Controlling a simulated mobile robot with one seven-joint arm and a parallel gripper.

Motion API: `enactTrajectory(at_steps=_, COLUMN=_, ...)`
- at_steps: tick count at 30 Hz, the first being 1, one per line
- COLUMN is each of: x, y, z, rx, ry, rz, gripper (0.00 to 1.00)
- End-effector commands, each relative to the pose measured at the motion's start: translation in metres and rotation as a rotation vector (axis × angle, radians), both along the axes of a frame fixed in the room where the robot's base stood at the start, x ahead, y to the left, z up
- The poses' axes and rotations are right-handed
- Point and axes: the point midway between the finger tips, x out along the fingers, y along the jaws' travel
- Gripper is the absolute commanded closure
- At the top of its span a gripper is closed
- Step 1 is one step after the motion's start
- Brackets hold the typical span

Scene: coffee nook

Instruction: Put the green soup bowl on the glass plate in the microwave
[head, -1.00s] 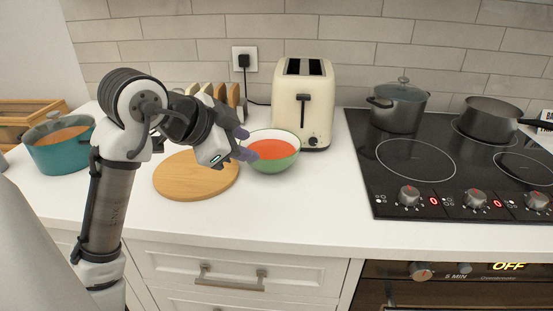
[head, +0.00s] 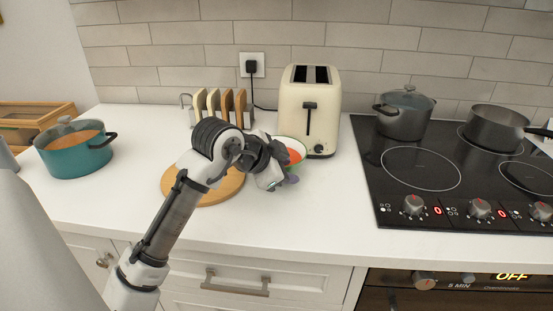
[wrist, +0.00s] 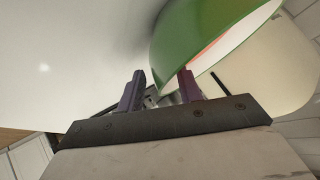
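The green soup bowl (head: 298,154), with a white rim and orange-red soup, stands on the white counter in front of the toaster. My arm hides much of it in the head view. In the wrist view its green outer wall (wrist: 205,32) fills the top right. My gripper (wrist: 161,84) has its two purple fingers apart, close to the bowl; part of the bowl's edge shows between and behind them. In the head view my gripper (head: 286,181) is at the bowl's near side. I cannot tell whether a finger touches it. The glass plate and the microwave are not in view.
A cream toaster (head: 309,112) stands just behind the bowl. A round wooden board (head: 212,194) lies left, with a toast rack (head: 225,103) behind. A teal pot (head: 75,155) is far left. The black cooktop (head: 480,205) is right. Counter space right of the bowl is clear.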

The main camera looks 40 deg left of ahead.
Motion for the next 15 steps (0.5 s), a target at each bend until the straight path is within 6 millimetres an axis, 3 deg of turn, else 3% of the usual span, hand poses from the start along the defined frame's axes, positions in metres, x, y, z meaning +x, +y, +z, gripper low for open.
enactTrajectory(at_steps=10, x=0.0069, y=-0.0006, z=-0.0063, rx=0.0, ry=-0.001, rz=0.001, gripper=0.66)
enactTrajectory(at_steps=15, x=0.0069, y=-0.0007, z=-0.0063, rx=0.0, ry=0.0, rz=0.0, gripper=0.88)
